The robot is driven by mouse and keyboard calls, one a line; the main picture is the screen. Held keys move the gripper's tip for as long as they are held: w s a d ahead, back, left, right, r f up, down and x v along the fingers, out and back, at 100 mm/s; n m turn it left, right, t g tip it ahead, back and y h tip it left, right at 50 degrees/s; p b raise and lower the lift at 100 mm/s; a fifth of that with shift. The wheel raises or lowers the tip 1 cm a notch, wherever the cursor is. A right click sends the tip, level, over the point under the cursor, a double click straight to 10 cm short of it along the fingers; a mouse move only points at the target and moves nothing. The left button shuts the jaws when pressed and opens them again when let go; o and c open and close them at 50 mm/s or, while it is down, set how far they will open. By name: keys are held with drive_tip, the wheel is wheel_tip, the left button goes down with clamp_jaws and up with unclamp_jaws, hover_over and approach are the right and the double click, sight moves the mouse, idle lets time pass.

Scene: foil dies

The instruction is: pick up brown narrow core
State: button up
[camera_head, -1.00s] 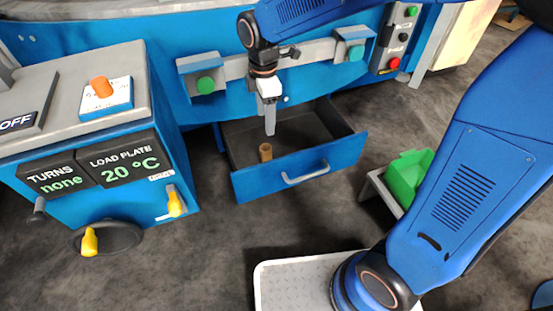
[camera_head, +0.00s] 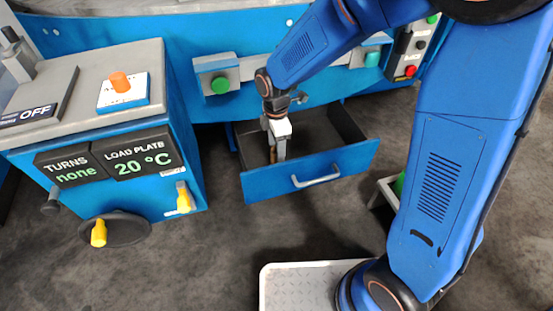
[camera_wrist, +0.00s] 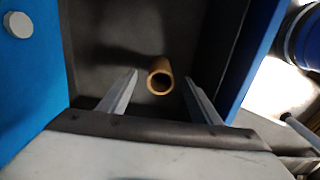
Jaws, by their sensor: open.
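The brown narrow core (camera_wrist: 160,78) is a small hollow tube standing in the open drawer. In the wrist view its open top end faces the camera, between and a little beyond my two fingertips. My gripper (camera_wrist: 160,88) is open, with a finger on each side of the core and a gap to both. In the head view my gripper (camera_head: 279,154) points down into the drawer (camera_head: 310,176), and the core (camera_head: 272,156) is mostly hidden behind its fingers.
The drawer's blue front wall with its handle (camera_head: 316,181) stands close to my gripper. A blue machine with a green button (camera_head: 220,85) is behind it. A control cabinet (camera_head: 105,140) with yellow handles stands at left. The rest of the drawer is empty.

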drive_tip(key=shift+f, duration=2.7)
drive_tip(key=c, duration=1.1)
